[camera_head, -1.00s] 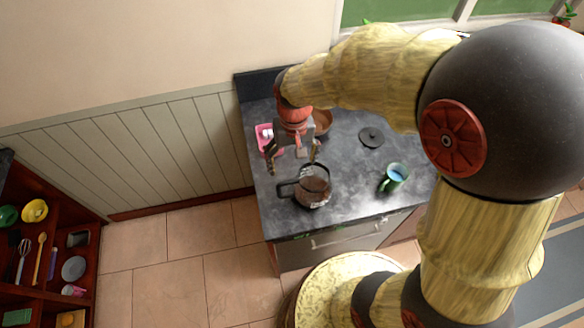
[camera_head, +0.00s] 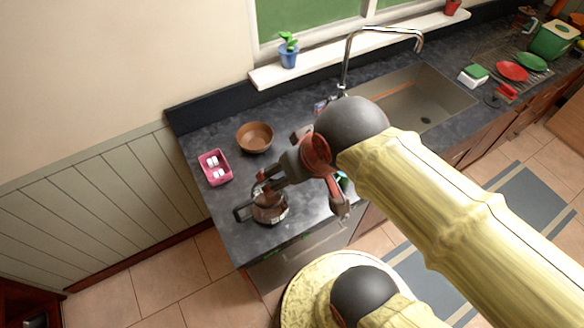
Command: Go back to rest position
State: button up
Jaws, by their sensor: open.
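My gripper (camera_head: 263,183) is open and empty. It points left above the counter, and in the picture its fingers overlap the top of a glass coffee pot (camera_head: 270,212). I cannot tell the exact gap between them, but the fingers are not closed on the pot. The pot stands upright near the front left of the dark counter (camera_head: 215,205), its black handle to the left. My arm reaches in from the lower right and hides part of the counter. Only a sliver of the green mug (camera_head: 343,181) shows behind my wrist.
A pink tray with white items (camera_head: 214,167) and a brown bowl (camera_head: 255,137) stand on the counter behind the pot. A sink with a tall faucet (camera_head: 345,62) is to the right. A potted plant (camera_head: 288,52) is on the sill. Tiled floor is clear at lower left.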

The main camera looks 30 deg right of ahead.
dwell(0.3)
notch_tip(320, 180, down, 14)
jog(key=b, duration=1.4)
